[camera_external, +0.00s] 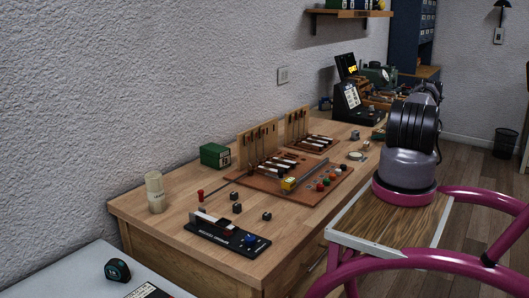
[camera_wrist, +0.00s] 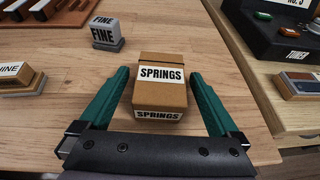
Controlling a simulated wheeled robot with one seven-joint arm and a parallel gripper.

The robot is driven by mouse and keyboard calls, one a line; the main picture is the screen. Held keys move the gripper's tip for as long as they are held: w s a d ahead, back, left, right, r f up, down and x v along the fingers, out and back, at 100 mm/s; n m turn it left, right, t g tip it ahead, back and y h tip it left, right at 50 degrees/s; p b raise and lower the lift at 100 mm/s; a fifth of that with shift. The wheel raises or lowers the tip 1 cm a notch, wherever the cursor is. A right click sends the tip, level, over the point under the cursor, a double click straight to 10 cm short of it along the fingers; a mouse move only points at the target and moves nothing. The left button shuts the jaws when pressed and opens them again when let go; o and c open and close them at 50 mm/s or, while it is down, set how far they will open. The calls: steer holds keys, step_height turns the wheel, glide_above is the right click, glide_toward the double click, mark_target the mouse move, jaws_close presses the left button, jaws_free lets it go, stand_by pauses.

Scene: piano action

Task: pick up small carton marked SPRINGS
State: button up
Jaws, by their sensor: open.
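The small carton marked SPRINGS (camera_wrist: 161,92) is a brown cardboard box with white labels on its top and near side. It sits on the wooden bench in the wrist view. My gripper (camera_wrist: 158,82) is open, with one green finger on each side of the carton. I see gaps between the fingers and the carton, so they do not appear to touch it. In the external view my arm hides the gripper, and I cannot make out the carton there.
A grey block marked FINE (camera_wrist: 105,34) stands behind the carton to the left. A black tuner box (camera_wrist: 285,30) is at the right, beyond the bench edge. In the external view, a green box (camera_external: 215,155) and a cream canister (camera_external: 155,192) stand on the bench (camera_external: 150,228).

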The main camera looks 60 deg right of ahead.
steer(key=c, duration=1.4)
